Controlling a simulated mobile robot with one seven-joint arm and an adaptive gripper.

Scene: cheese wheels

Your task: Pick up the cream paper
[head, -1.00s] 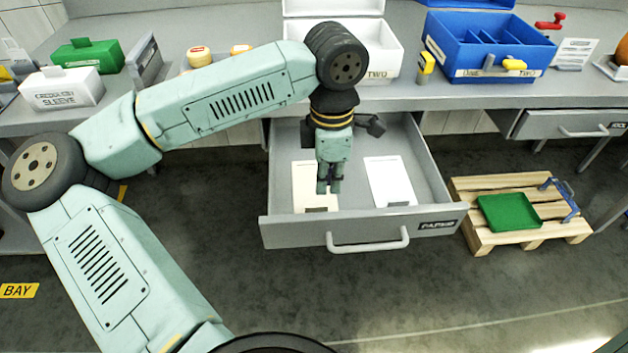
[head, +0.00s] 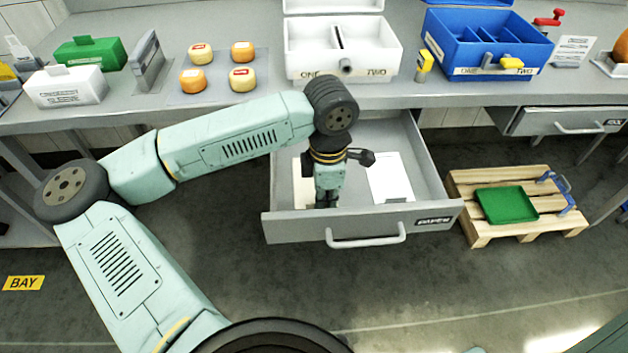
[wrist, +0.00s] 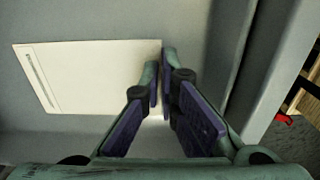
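The cream paper (wrist: 90,75) lies in the open drawer, flat as far as I can see, with a line of small print along its left end in the wrist view. In the head view, only a sliver of the cream paper (head: 299,172) shows left of my arm. My gripper (wrist: 160,70) points down into the drawer, its fingertips at the paper's right edge in the wrist view. The fingertips stand close together; whether they pinch the edge is unclear. My gripper (head: 327,203) is near the drawer front in the head view.
A white paper (head: 389,180) lies to the right in the same drawer (head: 432,190). The drawer front (head: 290,229) stands close to my gripper. Cheese wheels, a white box (head: 300,62) and a blue box (head: 440,58) stand on the bench. A pallet (head: 480,232) with a green tray is at right.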

